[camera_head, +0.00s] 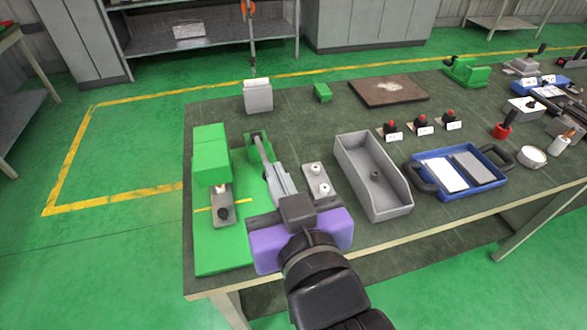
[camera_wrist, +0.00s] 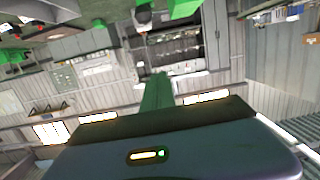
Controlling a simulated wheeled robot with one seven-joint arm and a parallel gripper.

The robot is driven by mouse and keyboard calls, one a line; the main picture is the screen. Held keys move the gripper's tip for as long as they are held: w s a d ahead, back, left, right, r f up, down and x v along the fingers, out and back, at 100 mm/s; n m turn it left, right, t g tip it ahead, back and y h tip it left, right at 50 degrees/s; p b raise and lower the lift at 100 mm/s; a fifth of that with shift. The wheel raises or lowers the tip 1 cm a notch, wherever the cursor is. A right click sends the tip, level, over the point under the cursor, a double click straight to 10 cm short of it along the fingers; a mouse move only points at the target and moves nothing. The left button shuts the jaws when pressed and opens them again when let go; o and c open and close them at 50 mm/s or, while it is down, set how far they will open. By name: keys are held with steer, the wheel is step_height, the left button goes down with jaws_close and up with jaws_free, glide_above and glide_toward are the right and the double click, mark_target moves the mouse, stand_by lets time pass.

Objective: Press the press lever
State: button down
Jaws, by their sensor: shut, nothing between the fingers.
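A green press-like fixture stands at the table's left end in the head view. It has a tall green block (camera_head: 211,155) over a grey piece with a black knob (camera_head: 223,213), on a green base plate (camera_head: 222,252). I cannot clearly make out which part is the press lever. My gripper (camera_head: 268,165), with a purple body behind it, is shut and empty. It reaches over the right side of the fixture, close to the bracket. I cannot tell whether it touches anything.
Right of my gripper are a grey plate with two white knobs (camera_head: 318,182), a grey open bin (camera_head: 354,160) and a blue tray (camera_head: 427,188). A grey block (camera_head: 257,98) and a small green block (camera_head: 322,92) stand behind. The table's front edge is close.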

steer(key=shift+d+f+g+h, duration=0.15)
steer(key=shift+d+f+g, duration=0.1)
steer(key=shift+f, duration=0.25)
steer(key=shift+d+f+g+h, duration=0.15)
steer(key=shift+d+f, duration=0.1)
steer(key=shift+f, duration=0.25)
steer(key=w+a+f+p, duration=0.1)
steer(key=w+a+f, duration=0.1)
steer(key=w+f, duration=0.4)
steer(key=shift+x, duration=1.65)
steer(key=shift+r, duration=0.2)
steer(key=shift+d+f, duration=0.1)
steer(key=shift+f, duration=0.05)
